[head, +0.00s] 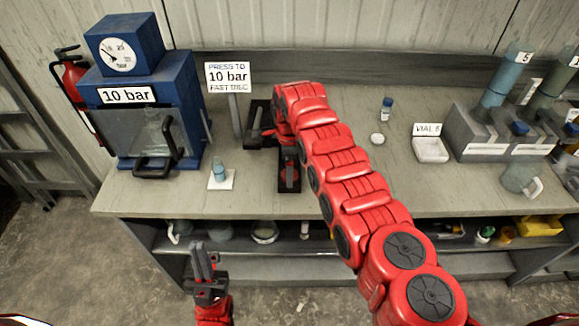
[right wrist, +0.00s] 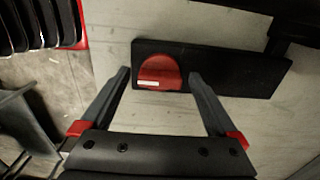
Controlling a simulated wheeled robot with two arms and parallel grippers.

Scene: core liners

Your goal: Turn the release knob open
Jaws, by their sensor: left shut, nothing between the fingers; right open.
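A black plate (head: 290,152) lies near the front edge of the bench in the head view, with a red round piece (head: 290,181) at its front end. I take this red piece for the release knob, though no label names it. In the right wrist view the red knob (right wrist: 161,71) shows as a half disc on the black plate (right wrist: 235,75). My right gripper (right wrist: 159,74) is open, its fingertips on either side of the knob; I cannot tell if they touch it. My left gripper (head: 202,248) is shut and empty, low in front of the bench.
A blue press (head: 185,75) with a gauge stands at the left. A sign (head: 228,77) and a small vial on a white pad (head: 228,181) stand near it. A white tray (head: 431,150) and grey holders with tubes (head: 480,140) are at the right.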

